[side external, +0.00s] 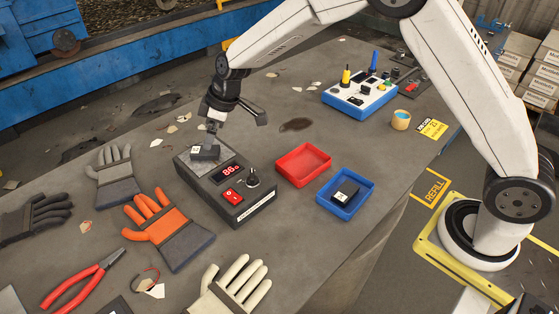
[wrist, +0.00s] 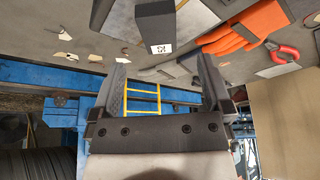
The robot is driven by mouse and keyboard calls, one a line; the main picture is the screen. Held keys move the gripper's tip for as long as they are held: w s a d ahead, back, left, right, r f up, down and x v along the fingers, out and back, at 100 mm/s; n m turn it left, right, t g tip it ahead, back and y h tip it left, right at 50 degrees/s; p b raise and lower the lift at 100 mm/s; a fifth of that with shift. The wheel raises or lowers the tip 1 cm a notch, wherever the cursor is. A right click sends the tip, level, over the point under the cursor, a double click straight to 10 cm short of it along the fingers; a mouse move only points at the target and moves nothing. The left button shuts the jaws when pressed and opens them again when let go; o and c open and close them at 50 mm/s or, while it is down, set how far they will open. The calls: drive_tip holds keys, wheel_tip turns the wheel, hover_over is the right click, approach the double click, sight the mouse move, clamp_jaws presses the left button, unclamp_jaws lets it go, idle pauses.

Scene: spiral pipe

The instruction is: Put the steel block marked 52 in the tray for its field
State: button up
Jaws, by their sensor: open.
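A dark steel block (side external: 204,152) with a small white label sits on the grey plate of a meter box. My gripper (side external: 212,128) is just above the block, fingers pointing down. In the wrist view my gripper (wrist: 161,62) is open and empty, with the block just past the fingertips. A red tray (side external: 303,180) to the right is empty. A blue tray (side external: 345,212) beside it holds another dark block (side external: 346,191) with a white label.
The meter box (side external: 226,184) has a red display reading about 86, a red switch and a knob. Gloves, including an orange one (side external: 165,225), and red pliers (side external: 85,282) lie at left. A blue button box (side external: 360,95) and a cup (side external: 401,120) stand at the back right.

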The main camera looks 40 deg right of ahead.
sight(205, 153)
drive_tip(key=shift+f, duration=0.2)
drive_tip(key=shift+x, duration=2.6)
drive_tip(key=shift+r, duration=0.1)
clamp_jaws()
